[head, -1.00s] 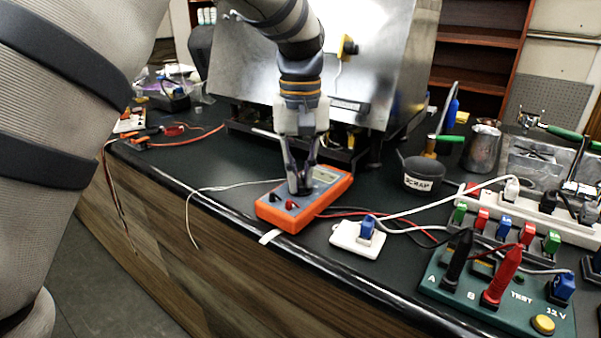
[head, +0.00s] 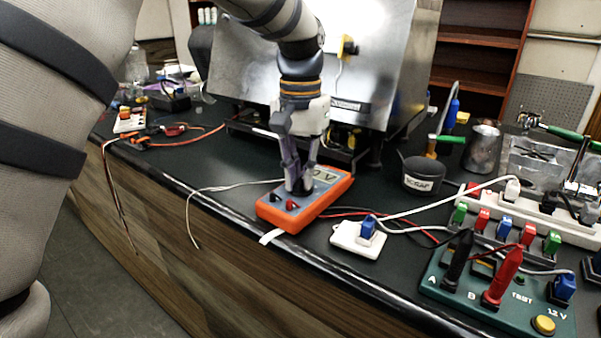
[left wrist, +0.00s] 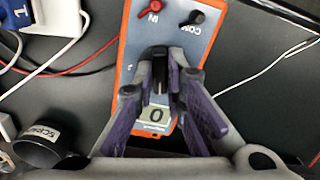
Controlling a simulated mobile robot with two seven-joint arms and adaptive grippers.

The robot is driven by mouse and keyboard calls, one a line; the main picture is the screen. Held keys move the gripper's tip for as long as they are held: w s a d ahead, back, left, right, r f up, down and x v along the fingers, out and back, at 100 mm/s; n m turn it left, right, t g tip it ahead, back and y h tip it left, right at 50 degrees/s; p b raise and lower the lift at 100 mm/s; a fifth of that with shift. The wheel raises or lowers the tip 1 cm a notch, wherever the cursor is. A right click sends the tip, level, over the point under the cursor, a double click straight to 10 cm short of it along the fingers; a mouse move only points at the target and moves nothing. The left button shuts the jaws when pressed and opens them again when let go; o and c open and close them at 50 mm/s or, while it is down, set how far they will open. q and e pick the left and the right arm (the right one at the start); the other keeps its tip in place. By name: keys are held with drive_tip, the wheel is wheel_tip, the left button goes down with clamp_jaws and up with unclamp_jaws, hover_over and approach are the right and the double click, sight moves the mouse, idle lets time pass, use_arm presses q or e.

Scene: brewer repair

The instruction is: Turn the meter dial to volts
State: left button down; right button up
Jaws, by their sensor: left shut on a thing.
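The orange meter (head: 334,198) lies on the dark counter near its front edge; it also shows in the left wrist view (left wrist: 164,32). Its display (head: 325,174) reads what looks like "0 V" in the head view. In the left wrist view the fingers partly cover the display (left wrist: 155,114), and a "0" shows. My left gripper (head: 299,188) points down over the middle of the meter. Its fingertips (left wrist: 160,78) are closed on the black dial (left wrist: 158,57), most of which they hide. A red and a black plug sit in the meter's near end. My right gripper is not in view.
A white plate with a blue plug (head: 366,228) and a green test board (head: 455,290) stand right of the meter. A scrap cup (head: 423,174) stands behind these. The steel brewer (head: 290,75) is close behind my gripper. Leads and a thin white wire cross the counter.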

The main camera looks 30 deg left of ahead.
sight(300, 181)
use_arm(q)
drive_tip(key=c, duration=1.6)
unclamp_jaws()
drive_tip(key=shift+c, duration=0.2)
wheel_tip(300, 181, up, 12)
